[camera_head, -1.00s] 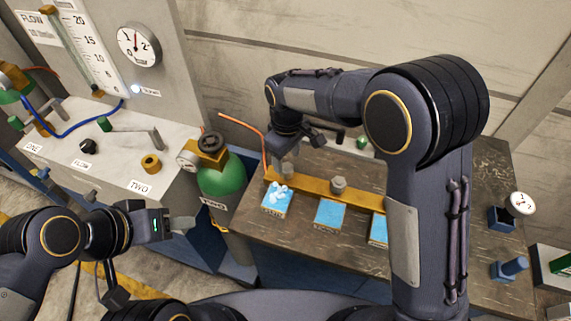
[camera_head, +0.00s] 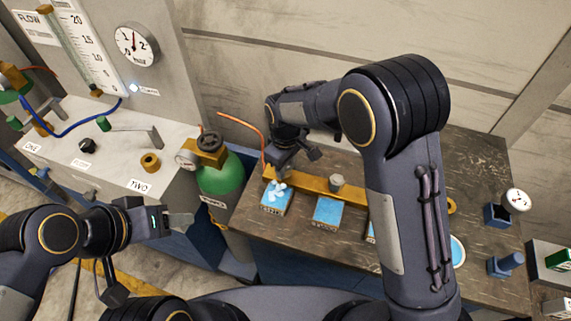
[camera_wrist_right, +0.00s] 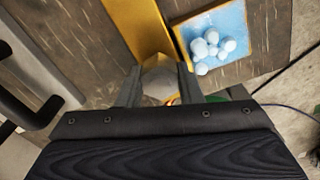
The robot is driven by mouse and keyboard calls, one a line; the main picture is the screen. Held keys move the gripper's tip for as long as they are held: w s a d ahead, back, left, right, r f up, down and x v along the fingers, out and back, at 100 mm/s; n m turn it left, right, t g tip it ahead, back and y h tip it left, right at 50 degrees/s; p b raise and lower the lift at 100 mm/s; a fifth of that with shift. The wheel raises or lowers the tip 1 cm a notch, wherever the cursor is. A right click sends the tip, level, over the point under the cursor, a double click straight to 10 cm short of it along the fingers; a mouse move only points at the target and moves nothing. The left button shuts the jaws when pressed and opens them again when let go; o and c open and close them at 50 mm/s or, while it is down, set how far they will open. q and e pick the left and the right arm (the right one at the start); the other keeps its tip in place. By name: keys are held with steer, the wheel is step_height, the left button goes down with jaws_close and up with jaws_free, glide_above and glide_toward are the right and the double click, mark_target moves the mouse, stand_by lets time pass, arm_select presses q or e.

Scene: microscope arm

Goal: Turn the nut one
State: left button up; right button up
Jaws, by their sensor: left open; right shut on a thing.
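A yellow bar (camera_head: 308,185) lies on the dark workbench with grey nuts on it. One grey nut (camera_head: 337,182) stands free at the bar's middle. My right gripper (camera_head: 274,172) is low over the bar's left end, and mostly hides the nut there in the head view. In the right wrist view, its two fingers (camera_wrist_right: 158,85) are shut on that grey nut (camera_wrist_right: 160,78), one on each side. My left gripper (camera_head: 182,221) is open and empty, in front of the grey cabinet.
Blue pads (camera_head: 327,211) lie in front of the bar; the left one (camera_head: 272,206) holds several pale balls. A green gas bottle (camera_head: 222,178) with a gauge stands left of the workbench (camera_head: 300,242). An orange hose (camera_head: 242,123) rises near my right gripper.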

steer(key=shift+m, duration=0.3)
steer(key=m+b, duration=0.1)
steer(key=m, duration=0.2)
steer(key=shift+m, duration=0.3)
steer(key=m+b, duration=0.1)
steer(key=m, duration=0.4)
steer(key=shift+a, duration=0.1)
steer(key=m, duration=0.5)
steer(key=shift+r+m, duration=0.1)
steer(key=shift+m, duration=0.3)
steer(key=m, duration=0.4)
steer(key=shift+m, duration=0.4)
steer(key=shift+w, duration=0.1)
steer(key=o, duration=1)
